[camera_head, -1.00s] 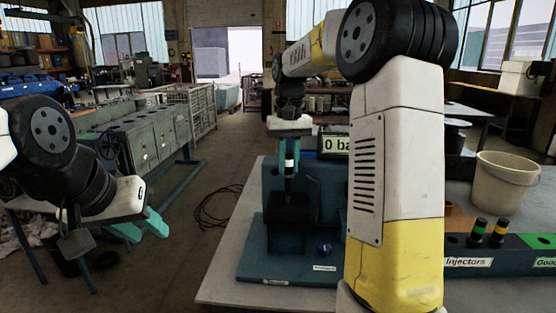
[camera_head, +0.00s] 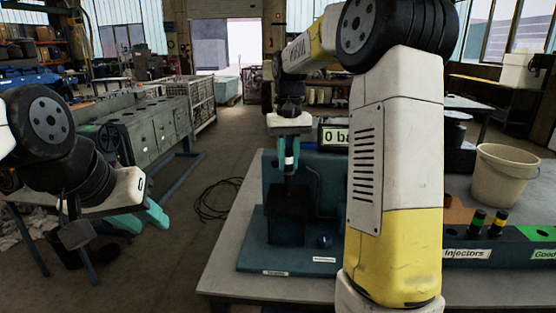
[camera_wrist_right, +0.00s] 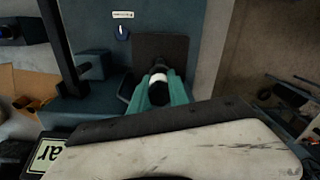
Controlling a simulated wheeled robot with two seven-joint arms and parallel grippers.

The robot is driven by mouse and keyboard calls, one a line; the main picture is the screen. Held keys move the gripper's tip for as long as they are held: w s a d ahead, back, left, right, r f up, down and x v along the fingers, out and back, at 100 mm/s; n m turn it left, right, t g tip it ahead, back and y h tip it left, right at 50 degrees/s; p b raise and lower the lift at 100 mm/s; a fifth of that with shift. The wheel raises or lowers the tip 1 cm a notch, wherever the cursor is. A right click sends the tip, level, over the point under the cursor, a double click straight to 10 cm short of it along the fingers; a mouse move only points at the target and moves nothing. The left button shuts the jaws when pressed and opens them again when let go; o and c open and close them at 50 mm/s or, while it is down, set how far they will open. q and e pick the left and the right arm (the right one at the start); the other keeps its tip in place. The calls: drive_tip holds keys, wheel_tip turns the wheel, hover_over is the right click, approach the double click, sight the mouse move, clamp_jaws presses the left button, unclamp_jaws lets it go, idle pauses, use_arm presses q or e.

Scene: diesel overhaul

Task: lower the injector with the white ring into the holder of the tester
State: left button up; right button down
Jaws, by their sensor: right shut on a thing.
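The injector with the white ring (camera_head: 289,161) is dark and roughly upright, held in the teal fingers of my right gripper (camera_head: 291,150). In the right wrist view the white ring (camera_wrist_right: 160,78) shows between the shut fingers (camera_wrist_right: 161,92). The tester (camera_head: 271,257) is a blue stand with a dark block-shaped holder (camera_head: 287,216). The injector is over the holder's top; its lower end is hard to make out, so I cannot tell whether it has entered. My left gripper (camera_head: 142,220) is open and empty, left of the table.
The tester's display (camera_head: 334,136) stands behind. My right arm covers the tester's right side. A rack labelled Injectors (camera_head: 466,254) holds injectors with green and yellow rings, near a cream bucket (camera_head: 503,176). The table's front left corner (camera_head: 222,279) is bare.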

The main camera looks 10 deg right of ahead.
sight(288, 170)
drive_tip(key=shift+f, duration=0.1)
drive_tip(key=shift+f, duration=1.75)
drive_tip(key=shift+f, duration=1.2)
drive_tip(key=c, duration=0.8)
unclamp_jaws()
drive_tip(key=shift+o, duration=0.2)
